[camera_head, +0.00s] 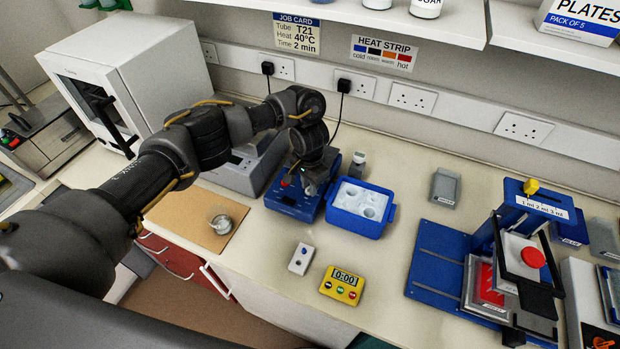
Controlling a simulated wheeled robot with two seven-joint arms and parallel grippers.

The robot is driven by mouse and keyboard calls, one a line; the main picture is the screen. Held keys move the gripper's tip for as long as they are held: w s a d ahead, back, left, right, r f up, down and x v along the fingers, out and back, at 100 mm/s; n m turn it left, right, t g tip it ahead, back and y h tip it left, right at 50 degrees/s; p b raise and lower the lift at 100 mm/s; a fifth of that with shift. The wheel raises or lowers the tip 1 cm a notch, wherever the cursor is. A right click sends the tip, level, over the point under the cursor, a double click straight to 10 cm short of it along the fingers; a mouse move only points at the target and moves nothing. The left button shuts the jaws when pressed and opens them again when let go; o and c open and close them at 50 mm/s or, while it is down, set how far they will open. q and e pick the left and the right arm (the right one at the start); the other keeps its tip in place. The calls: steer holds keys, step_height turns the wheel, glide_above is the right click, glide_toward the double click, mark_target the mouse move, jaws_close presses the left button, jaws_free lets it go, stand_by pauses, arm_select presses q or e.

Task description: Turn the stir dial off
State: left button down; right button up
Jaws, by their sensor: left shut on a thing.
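The blue stirrer unit (288,203) stands on the bench, left of a blue ice tub. My left arm reaches in from the left, and my left gripper (311,189) points down at the right part of the unit's front. It is shut on what appears to be the stir dial, which the fingers hide, so its setting cannot be read. A small red part shows on the unit to the left of the fingers. My right gripper is not in view.
The blue tub (361,222) of ice is close on the gripper's right. In front are a small white block (301,259) and a yellow timer (342,286) reading 0:00. A glass dish (221,224) sits on a brown mat. A blue press stand (432,262) is at right.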

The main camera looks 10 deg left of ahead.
arm_select(q)
steer(key=shift+n+p, duration=0.3)
steer(key=shift+n, duration=2.1)
steer(key=c, duration=1.2)
jaws_free()
steer(key=shift+r, duration=0.1)
steer(key=shift+w+r, duration=0.1)
steer(key=shift+r, duration=0.15)
step_height(320, 180, up, 10)
steer(key=shift+b, duration=0.45)
